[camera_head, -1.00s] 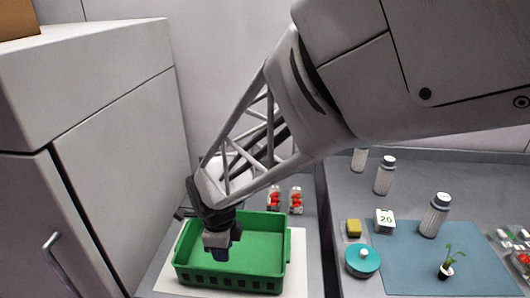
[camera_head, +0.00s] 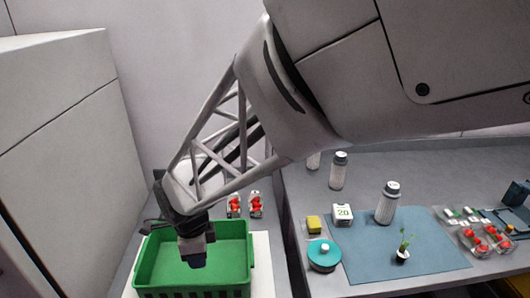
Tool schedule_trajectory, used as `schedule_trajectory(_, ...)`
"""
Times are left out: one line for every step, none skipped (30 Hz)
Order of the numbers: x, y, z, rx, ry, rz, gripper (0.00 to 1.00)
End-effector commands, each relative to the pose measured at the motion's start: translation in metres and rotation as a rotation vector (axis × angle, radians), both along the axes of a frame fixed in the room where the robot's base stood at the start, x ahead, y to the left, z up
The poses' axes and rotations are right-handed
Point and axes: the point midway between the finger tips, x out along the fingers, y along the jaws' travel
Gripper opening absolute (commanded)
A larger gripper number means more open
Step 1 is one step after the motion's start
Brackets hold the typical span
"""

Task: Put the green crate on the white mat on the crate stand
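The green crate (camera_head: 248,262) is at the lower left, an open-topped box with slots in its near wall. Its lower edge is close to the bottom of the picture. It sits over the white mat (camera_head: 263,268), which shows along its right side. The mat lies on a grey surface (camera_head: 282,258) at the left. My gripper (camera_head: 198,262) points down in front of or within the crate's opening. Its fingers are small and dark, so I cannot tell whether they are open, shut or touching the crate.
Two punnets of red berries (camera_head: 245,205) stand behind the crate. A pale cabinet (camera_head: 60,150) is at the left. The bench at right holds a blue mat (camera_head: 365,262), white bottles (camera_head: 387,205), a teal round container (camera_head: 323,255), a yellow block (camera_head: 314,224), a "20" card (camera_head: 343,214) and a seedling (camera_head: 403,248).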

Motion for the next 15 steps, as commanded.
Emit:
schedule_trajectory(0.002,-0.012,0.008,0.005,-0.009,0.032,0.3)
schedule_trajectory(0.002,-0.02,0.011,0.005,-0.012,0.059,0.3)
schedule_trajectory(0.002,-0.03,0.016,0.006,-0.017,0.095,0.3)
schedule_trajectory(0.002,-0.038,0.02,0.007,-0.022,0.126,0.3)
schedule_trajectory(0.002,-0.046,0.024,0.008,-0.028,0.155,0.3)
schedule_trajectory(0.002,-0.056,0.029,0.008,-0.035,0.197,0.3)
schedule_trajectory(0.002,-0.065,0.033,0.008,-0.04,0.229,0.3)
schedule_trajectory(0.001,-0.073,0.037,0.008,-0.046,0.261,0.3)
schedule_trajectory(0.0,-0.083,0.042,0.007,-0.053,0.303,0.3)
schedule_trajectory(-0.001,-0.091,0.046,0.006,-0.059,0.335,0.3)
schedule_trajectory(-0.002,-0.099,0.05,0.004,-0.063,0.365,0.3)
schedule_trajectory(-0.005,-0.11,0.054,0.002,-0.07,0.408,0.3)
schedule_trajectory(-0.006,-0.117,0.057,0.0,-0.075,0.439,0.3)
schedule_trajectory(-0.008,-0.125,0.061,-0.002,-0.081,0.472,0.3)
schedule_trajectory(-0.01,-0.135,0.066,-0.006,-0.09,0.514,0.3)
